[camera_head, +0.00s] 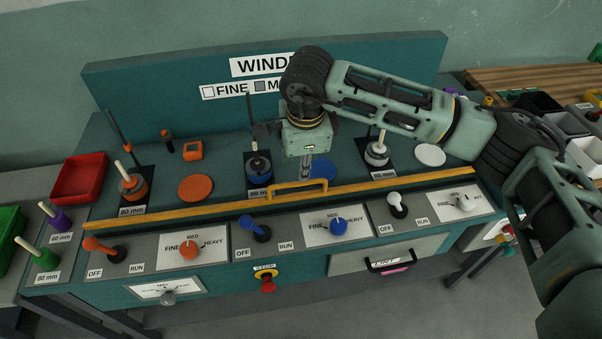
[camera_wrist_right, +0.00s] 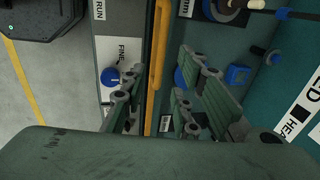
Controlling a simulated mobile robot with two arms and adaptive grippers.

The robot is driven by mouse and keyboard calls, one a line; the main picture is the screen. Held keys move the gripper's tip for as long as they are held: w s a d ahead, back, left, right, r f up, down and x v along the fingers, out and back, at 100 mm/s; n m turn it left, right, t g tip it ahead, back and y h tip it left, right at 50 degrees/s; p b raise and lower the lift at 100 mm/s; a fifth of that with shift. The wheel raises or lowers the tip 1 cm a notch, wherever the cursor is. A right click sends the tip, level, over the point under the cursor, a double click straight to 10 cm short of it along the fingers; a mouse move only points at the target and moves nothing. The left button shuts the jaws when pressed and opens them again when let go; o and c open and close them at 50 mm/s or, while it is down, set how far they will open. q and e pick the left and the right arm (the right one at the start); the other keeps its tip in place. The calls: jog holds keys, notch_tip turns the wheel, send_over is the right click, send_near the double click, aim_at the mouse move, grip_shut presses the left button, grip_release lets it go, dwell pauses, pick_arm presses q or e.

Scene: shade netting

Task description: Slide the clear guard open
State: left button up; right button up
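The clear guard shows mainly as a long yellow-orange bar (camera_head: 400,187) across the front of the teal bench, with a raised yellow handle (camera_head: 297,187) near its middle. Its clear sheet is too faint to make out. My right gripper (camera_head: 306,172) points down just behind or above the handle; its fingertips are partly hidden in the head view. In the right wrist view the fingers (camera_wrist_right: 165,105) are apart, with the yellow bar (camera_wrist_right: 157,55) running between them. I cannot tell whether they touch it. My left gripper is not in view.
Spindle stations (camera_head: 133,187) stand behind the bar. In front are levers (camera_head: 255,228), dials (camera_head: 339,226) and a red stop button (camera_head: 267,283). A red tray (camera_head: 80,180) is at left, bins (camera_head: 570,122) at right. A sign board (camera_head: 150,90) rises behind.

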jog(key=r, duration=0.2)
jog(key=s+r, duration=0.1)
jog(key=r, duration=0.2)
dwell(0.3)
